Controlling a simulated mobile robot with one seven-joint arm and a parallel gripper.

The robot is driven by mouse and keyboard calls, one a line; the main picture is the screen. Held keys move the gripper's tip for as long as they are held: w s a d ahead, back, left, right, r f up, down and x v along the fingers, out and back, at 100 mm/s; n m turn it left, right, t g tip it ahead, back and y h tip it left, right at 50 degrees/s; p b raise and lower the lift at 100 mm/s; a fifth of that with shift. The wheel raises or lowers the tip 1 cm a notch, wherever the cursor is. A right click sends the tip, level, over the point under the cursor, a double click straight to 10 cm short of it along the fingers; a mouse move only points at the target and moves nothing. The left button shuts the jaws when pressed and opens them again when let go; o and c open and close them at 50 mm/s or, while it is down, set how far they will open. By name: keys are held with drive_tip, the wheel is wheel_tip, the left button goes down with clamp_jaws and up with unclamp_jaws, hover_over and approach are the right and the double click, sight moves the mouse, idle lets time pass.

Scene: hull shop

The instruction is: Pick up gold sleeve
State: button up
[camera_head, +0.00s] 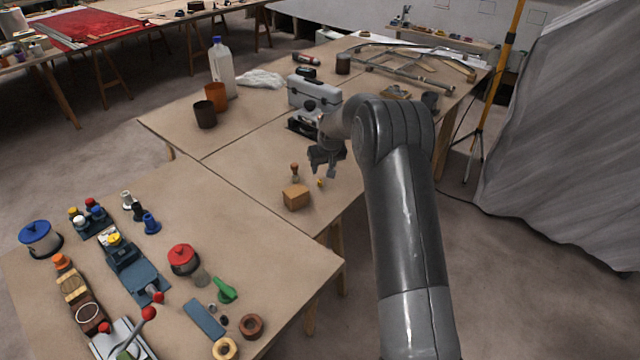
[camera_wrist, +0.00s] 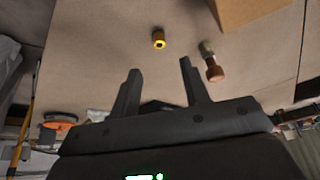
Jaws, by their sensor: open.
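The gold sleeve (camera_wrist: 158,39) is a small yellow-gold ring with a dark hole, lying on the brown table in the wrist view. It also shows as a small yellow spot in the head view (camera_head: 319,183), just below my gripper (camera_head: 327,172). In the wrist view my gripper (camera_wrist: 158,75) has its two dark fingers spread apart with nothing between them. The sleeve is beyond the fingertips, roughly between their lines, and apart from them.
A wooden-handled stamp-like tool (camera_wrist: 213,68) is close to the right finger. A cardboard-coloured block (camera_head: 296,197) sits near the sleeve. A grey toolbox (camera_head: 314,92) stands behind my gripper. The near table (camera_head: 215,215) carries many small parts.

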sight(320, 180)
drive_tip(key=shift+x, duration=3.95)
drive_tip(key=shift+s, duration=0.2)
drive_tip(key=shift+c, duration=0.4)
clamp_jaws()
